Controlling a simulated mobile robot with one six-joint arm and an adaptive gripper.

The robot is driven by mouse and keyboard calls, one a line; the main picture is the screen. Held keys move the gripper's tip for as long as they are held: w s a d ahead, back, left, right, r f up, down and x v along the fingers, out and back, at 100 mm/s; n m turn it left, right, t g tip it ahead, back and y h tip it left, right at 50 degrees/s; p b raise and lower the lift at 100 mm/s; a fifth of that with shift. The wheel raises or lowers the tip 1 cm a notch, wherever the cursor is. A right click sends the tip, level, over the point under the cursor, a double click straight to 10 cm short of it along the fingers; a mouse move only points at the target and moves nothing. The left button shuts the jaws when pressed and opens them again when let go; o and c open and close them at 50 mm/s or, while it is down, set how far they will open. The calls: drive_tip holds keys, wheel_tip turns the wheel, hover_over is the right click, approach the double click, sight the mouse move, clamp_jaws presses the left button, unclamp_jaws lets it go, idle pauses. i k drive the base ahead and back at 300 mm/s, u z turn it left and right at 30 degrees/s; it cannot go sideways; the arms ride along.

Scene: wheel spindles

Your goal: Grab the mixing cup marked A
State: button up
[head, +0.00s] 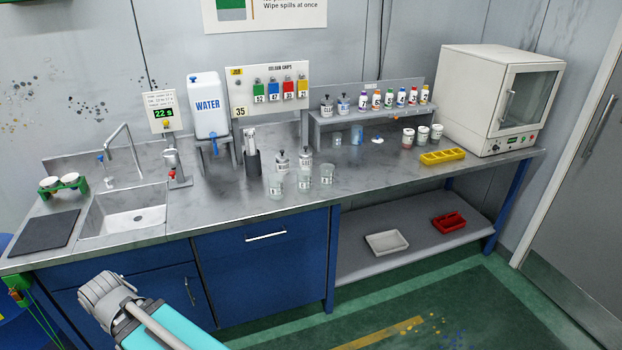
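Three clear cups with small dark marks stand upright in a loose row on the steel counter, right of the sink: a left one (276,186), a middle one (304,181) and a right one (327,174). Their marks are too small to read, so I cannot tell which is A. Two smaller clear vessels (357,134) stand farther back under the shelf. Part of my arm shows at the bottom left, below the counter front. My gripper is not clearly in view, and nothing of mine touches the cups.
White cups (409,138), a yellow tray (442,157) and an oven (500,100) stand at right. The sink (124,211) is left. Counter in front is clear.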

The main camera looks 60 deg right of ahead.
sight(327, 176)
drive_tip(key=u, duration=0.45)
drive_tip(key=k, duration=0.75)
drive_tip(key=z, duration=1.3)
drive_tip(key=i, duration=0.9)
drive_tip(key=z, duration=0.05)
